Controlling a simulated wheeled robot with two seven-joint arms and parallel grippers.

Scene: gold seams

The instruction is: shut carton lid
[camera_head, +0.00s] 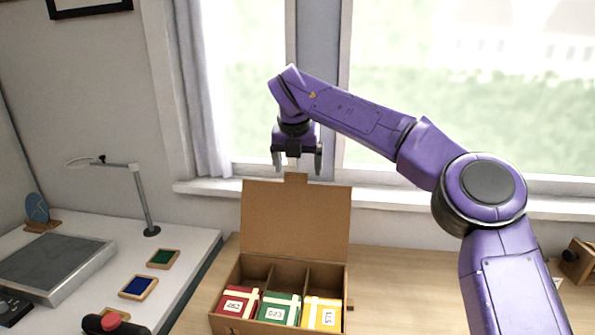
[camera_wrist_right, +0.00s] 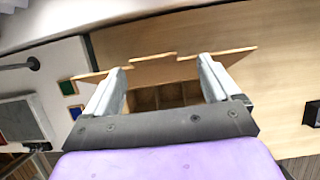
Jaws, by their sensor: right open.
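The cardboard carton (camera_head: 228,326) stands on the wooden table with its lid (camera_head: 295,220) raised upright at the back. Inside, in separate compartments, are a red box (camera_head: 237,302), a green box (camera_head: 279,309) and a yellow box (camera_head: 321,314). My right gripper (camera_head: 297,165) is open and empty, at the top edge of the lid, near its tab. In the right wrist view the lid's edge (camera_wrist_right: 155,66) runs across between the open fingers (camera_wrist_right: 163,85); I cannot tell whether they touch it. My left gripper is not in view.
A white desk at left holds a lamp (camera_head: 143,200), a grey slab (camera_head: 55,262), a green tile (camera_head: 163,258) and a blue tile (camera_head: 138,287). A window with a sill (camera_head: 400,201) is behind the carton. A small wooden object (camera_head: 578,262) sits at far right.

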